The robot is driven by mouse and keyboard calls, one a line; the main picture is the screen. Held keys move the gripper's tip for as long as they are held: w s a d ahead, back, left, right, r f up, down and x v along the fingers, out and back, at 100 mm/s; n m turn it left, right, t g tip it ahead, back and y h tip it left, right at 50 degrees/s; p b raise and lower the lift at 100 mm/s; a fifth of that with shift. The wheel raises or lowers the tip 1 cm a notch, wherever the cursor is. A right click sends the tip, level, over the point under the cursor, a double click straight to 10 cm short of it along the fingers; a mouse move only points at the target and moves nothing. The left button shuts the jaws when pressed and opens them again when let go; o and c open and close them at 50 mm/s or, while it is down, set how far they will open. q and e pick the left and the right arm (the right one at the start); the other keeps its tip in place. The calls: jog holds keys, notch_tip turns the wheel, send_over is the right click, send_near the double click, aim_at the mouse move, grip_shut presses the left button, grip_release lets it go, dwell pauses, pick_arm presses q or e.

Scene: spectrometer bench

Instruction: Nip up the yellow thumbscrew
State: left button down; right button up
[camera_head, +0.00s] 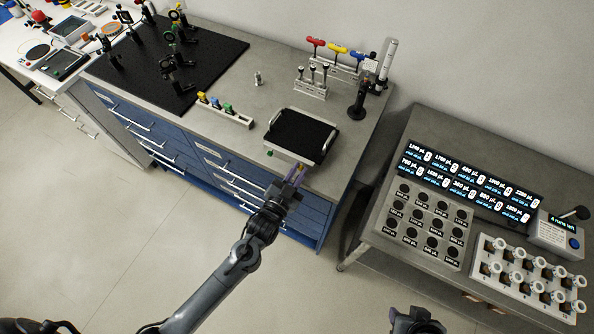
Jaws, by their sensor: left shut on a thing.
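My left gripper (298,174) is at the bench's front edge, just in front of the black-topped tray. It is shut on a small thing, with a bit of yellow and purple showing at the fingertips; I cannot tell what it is. A small yellow-topped piece (202,97) stands at the left end of a pale rail (238,119), beside blue and green ones. I cannot tell whether it is the yellow thumbscrew. My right gripper (415,320) is at the bottom edge, partly cut off, its jaws unclear.
The black-topped tray (298,136) has pale handles. Red, yellow and blue T-handled tools (337,49) stand in a rack behind it. A black breadboard (150,60) with optical posts fills the bench's left. A second table (385,236) at right holds displays and sample holders.

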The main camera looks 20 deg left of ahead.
pick_arm(q)
jog(key=m+p, duration=0.1)
jog(key=m, duration=0.1)
jog(key=shift+r+m+p, duration=0.1)
jog(key=shift+m+p, duration=0.2)
jog(key=m+p, duration=0.2)
jog(key=m, duration=0.1)
jog(key=shift+m, duration=0.3)
jog(key=m+p, duration=0.1)
jog(key=m, duration=0.2)
jog(key=shift+m+p, duration=0.3)
jog(key=shift+p, duration=0.1)
jog(key=m+p, duration=0.1)
jog(key=m, duration=0.2)
jog(key=shift+m+p, duration=0.3)
jog(key=shift+p, duration=0.05)
jog(key=m+p, duration=0.2)
jog(key=m, duration=0.3)
jog(key=m+p, duration=0.1)
jog(key=m, duration=0.2)
jog(key=shift+m+p, duration=0.4)
jog(key=shift+m, duration=0.4)
